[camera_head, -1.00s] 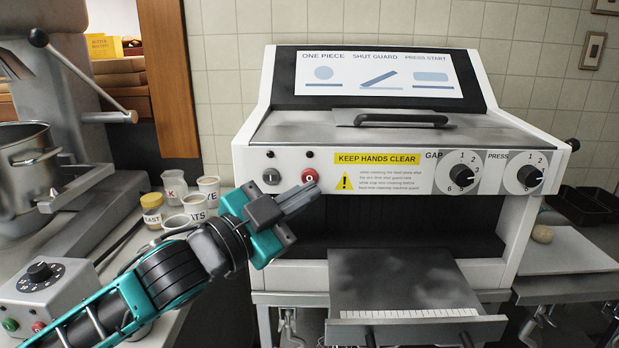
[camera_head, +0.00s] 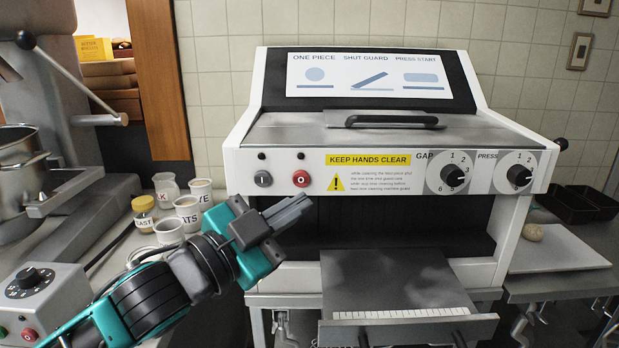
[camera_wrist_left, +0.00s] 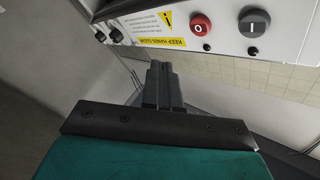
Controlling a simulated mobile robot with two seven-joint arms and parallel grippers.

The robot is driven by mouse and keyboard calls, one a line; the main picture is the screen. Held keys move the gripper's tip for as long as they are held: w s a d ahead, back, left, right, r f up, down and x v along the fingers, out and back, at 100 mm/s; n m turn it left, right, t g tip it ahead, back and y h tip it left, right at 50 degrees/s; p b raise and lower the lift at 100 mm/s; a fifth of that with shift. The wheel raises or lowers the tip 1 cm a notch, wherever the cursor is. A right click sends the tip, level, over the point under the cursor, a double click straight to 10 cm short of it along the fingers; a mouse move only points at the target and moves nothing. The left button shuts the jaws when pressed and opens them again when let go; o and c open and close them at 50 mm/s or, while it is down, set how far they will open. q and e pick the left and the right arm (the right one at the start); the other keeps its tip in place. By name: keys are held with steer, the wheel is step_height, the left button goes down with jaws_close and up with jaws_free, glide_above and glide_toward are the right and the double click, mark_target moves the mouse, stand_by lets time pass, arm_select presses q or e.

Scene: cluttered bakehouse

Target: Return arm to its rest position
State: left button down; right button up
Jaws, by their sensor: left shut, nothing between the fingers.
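My left gripper (camera_head: 292,211) is shut and empty. It comes in from the lower left in the head view, in front of the white dough machine (camera_head: 240,176), with its fingertips just below the red O button (camera_head: 303,180). The dark I button (camera_head: 263,179) is to the left of the O button. In the left wrist view my shut fingers (camera_wrist_left: 161,75) show against the wall and machine, apart from the red button (camera_wrist_left: 201,25) and the dark button (camera_wrist_left: 254,22). My right gripper is in neither view.
The machine's metal tray (camera_head: 385,285) sticks out below its dark opening. Several cups (camera_head: 187,212) and a yellow-lidded jar (camera_head: 144,212) stand on the left counter beside my arm. A mixer (camera_head: 45,290) is at far left. A dough ball (camera_head: 533,232) lies on a white board (camera_head: 565,252) at right.

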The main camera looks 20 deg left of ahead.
arm_select(q)
step_height(320, 180, down, 22)
steer(key=s+a+n+g+y, duration=0.2)
steer(key=a+n+y, duration=0.1)
steer(key=n+y, duration=0.3)
steer(key=s+f+n+g, duration=0.2)
steer(key=s+f, duration=0.4)
steer(key=f, duration=0.3)
steer(key=s+f+n+g+y, duration=0.1)
steer(key=s+f+n+g, duration=0.1)
steer(key=s+f, duration=0.4)
step_height(320, 180, down, 3)
steer(key=shift+s+a+f+n+y, duration=0.2)
steer(key=shift+s+n+y, duration=0.05)
steer(key=shift+n+y, duration=0.05)
